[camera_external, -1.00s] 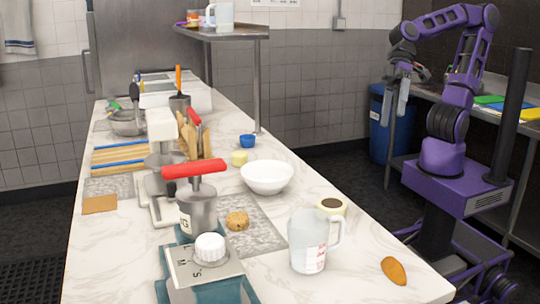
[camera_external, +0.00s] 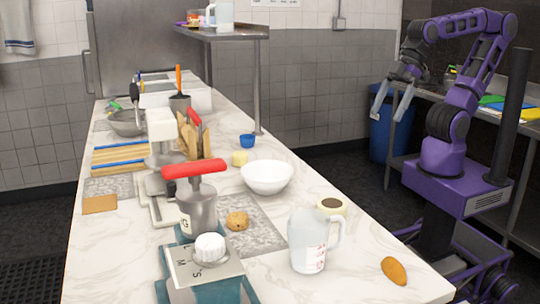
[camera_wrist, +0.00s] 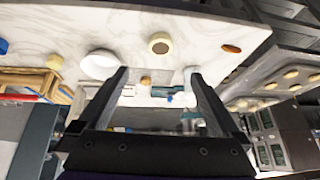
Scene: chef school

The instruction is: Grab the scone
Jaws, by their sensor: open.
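The scone looks to be the small round golden-brown item (camera_external: 237,221) on a grey stone board on the counter, behind the clear measuring jug and right of the red-handled pot. In the wrist view it shows as a small brown spot (camera_wrist: 146,81) between my fingers, far off. My gripper (camera_external: 391,108) is open and empty, in the air to the right of the counter. In the wrist view its two fingers (camera_wrist: 158,74) stand wide apart with nothing between them up close.
A measuring jug (camera_external: 308,241), a white bowl (camera_external: 267,178), a dark-topped round item (camera_external: 331,206) and an orange-brown oval item (camera_external: 394,270) stand around the scone. A teal scale (camera_external: 205,272) is at the front. The counter's right side (camera_external: 365,235) has bare room.

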